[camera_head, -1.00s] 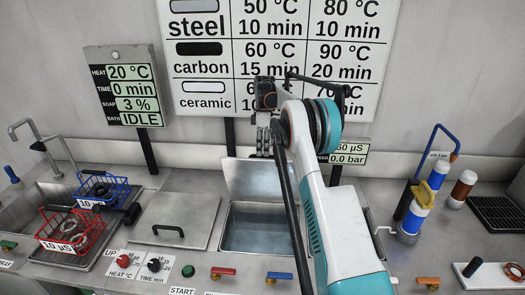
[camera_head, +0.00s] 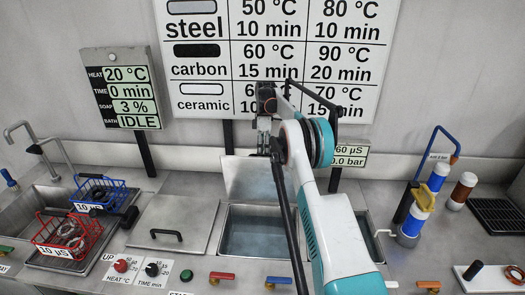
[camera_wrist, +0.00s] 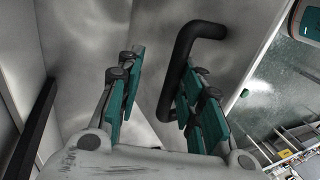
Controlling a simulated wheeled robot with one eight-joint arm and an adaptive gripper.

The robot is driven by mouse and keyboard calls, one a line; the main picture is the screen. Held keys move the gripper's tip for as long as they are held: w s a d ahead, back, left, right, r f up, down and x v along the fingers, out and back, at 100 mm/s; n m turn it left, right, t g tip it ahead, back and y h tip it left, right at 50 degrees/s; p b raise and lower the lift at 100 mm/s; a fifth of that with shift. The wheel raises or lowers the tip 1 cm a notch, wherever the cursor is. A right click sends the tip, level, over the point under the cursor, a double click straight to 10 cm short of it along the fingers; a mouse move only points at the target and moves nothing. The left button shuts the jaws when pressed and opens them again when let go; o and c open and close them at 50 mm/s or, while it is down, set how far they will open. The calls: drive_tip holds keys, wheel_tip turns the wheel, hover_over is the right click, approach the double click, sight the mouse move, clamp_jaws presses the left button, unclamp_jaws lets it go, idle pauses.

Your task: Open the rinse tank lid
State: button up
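The rinse tank (camera_head: 256,238) is an open, water-filled basin in the middle of the counter. Its grey lid (camera_head: 240,178) stands raised at the back edge, near the wall; my arm covers part of it and of the tank. My gripper (camera_head: 264,145) is at the raised lid's upper edge in the head view. In the wrist view my gripper (camera_wrist: 162,70) is open, its teal-padded fingers apart with nothing visible between them. A black bar handle (camera_wrist: 195,45) on a grey plate lies beside and partly behind the right finger. Contact between them cannot be told.
A closed lid with a black handle (camera_head: 166,234) lies left of the tank. Red (camera_head: 68,236) and blue (camera_head: 102,192) baskets stand further left. Bottles (camera_head: 415,215) and a blue tap (camera_head: 444,135) are at right. Small coloured levers (camera_head: 222,276) line the front.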

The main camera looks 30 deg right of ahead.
drive_tip(key=shift+w+a, duration=0.1)
drive_tip(key=shift+w, duration=0.1)
wheel_tip(320, 180, up, 10)
idle(0.8)
